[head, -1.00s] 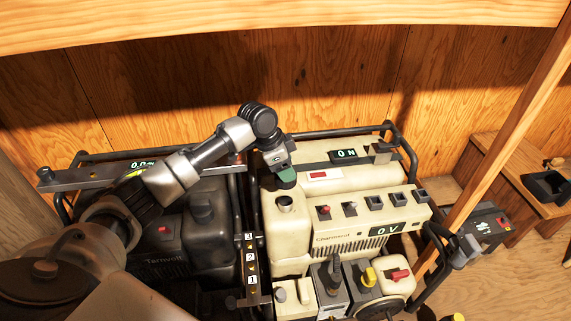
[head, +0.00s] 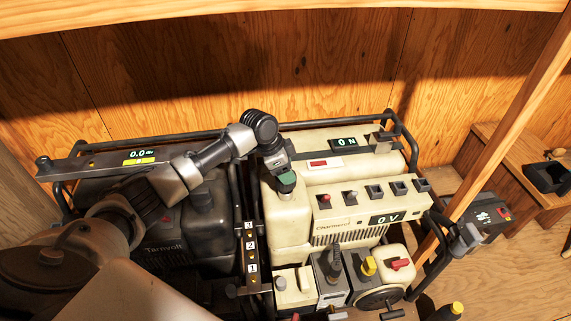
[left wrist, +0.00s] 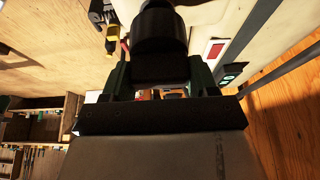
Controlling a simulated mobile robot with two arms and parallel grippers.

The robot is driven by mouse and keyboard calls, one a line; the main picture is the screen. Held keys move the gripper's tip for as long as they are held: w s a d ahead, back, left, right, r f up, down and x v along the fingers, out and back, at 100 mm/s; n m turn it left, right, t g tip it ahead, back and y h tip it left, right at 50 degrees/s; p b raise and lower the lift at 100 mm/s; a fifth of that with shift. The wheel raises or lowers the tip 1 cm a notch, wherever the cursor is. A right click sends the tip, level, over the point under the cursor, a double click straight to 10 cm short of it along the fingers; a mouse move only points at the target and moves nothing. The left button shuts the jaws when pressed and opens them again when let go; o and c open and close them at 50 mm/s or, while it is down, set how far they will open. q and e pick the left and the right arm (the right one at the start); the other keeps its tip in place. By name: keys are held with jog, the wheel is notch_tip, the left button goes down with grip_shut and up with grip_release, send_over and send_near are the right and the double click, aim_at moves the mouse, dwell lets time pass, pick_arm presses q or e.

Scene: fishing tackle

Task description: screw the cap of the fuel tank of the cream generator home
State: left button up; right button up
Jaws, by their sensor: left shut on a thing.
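The cream generator (head: 345,172) stands in a dark tube frame, with its cream fuel tank (head: 287,218) at its left front. My left gripper (head: 286,180), with green fingers, points down over the tank's filler neck. It is shut on the dark fuel cap (head: 286,189), which is at the top of the neck and mostly covered by the fingers. In the left wrist view the round black cap (left wrist: 160,32) sits between the green fingers (left wrist: 160,72). I cannot tell whether its thread has caught. My right gripper is not in view.
A dark generator (head: 165,225) stands close on the left, behind my left arm. A numbered strip (head: 251,250) runs between the two. Switches (head: 375,192) and a "0 V" display (head: 384,219) lie right of the tank. A wooden post (head: 490,170) slants on the right.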

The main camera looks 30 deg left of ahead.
pick_arm(q)
jog(key=shift+f, duration=0.2)
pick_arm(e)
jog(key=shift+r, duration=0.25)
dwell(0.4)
pick_arm(q)
jog(key=shift+p, duration=0.5)
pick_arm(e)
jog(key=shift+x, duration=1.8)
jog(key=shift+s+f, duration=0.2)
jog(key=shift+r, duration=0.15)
pick_arm(q)
jog(key=shift+p, duration=0.3)
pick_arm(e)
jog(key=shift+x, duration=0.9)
